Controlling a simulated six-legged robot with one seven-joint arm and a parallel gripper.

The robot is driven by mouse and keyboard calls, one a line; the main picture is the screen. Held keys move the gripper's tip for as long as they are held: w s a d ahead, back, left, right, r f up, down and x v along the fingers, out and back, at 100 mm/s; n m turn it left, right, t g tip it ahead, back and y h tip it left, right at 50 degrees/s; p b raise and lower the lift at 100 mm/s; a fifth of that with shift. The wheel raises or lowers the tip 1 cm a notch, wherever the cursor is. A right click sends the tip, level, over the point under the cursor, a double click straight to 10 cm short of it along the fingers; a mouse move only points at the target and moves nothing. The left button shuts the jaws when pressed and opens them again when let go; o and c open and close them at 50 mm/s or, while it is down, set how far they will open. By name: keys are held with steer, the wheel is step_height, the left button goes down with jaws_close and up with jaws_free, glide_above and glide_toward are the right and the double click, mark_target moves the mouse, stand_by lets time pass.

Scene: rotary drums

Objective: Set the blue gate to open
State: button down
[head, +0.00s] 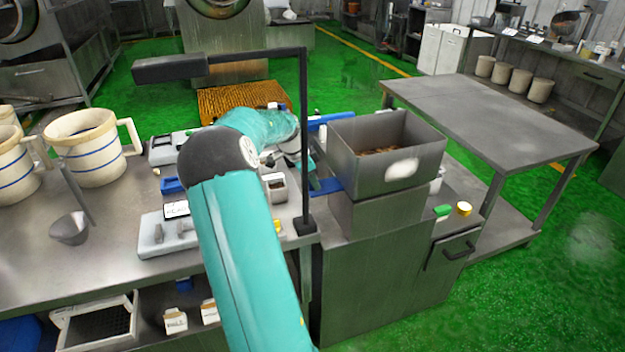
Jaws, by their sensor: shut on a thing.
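The blue gate (327,187) is a flat blue piece that sticks out to the left from the base of the grey metal hopper (375,170). My teal arm reaches over the bench, and my gripper (312,182) points down at the gate's left end. The gripper is small here and partly hidden behind a dark upright post and my own wrist. It is shut on the blue gate's outer end. How far the gate is drawn out inside the hopper base is hidden.
The dark post (304,120) stands close to my wrist, with a horizontal arm above. Cream mugs (93,150) and a scoop (70,228) are on the left bench. Green and yellow pieces (463,208) lie right of the hopper. A bare steel table (480,110) is at right.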

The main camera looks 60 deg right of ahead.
steer(key=w+a, duration=0.4)
steer(key=shift+w+a, duration=0.3)
steer(key=c, duration=1.2)
jaws_free()
steer(key=shift+a, duration=0.15)
steer(key=v, duration=1.2)
steer(key=shift+s, duration=0.1)
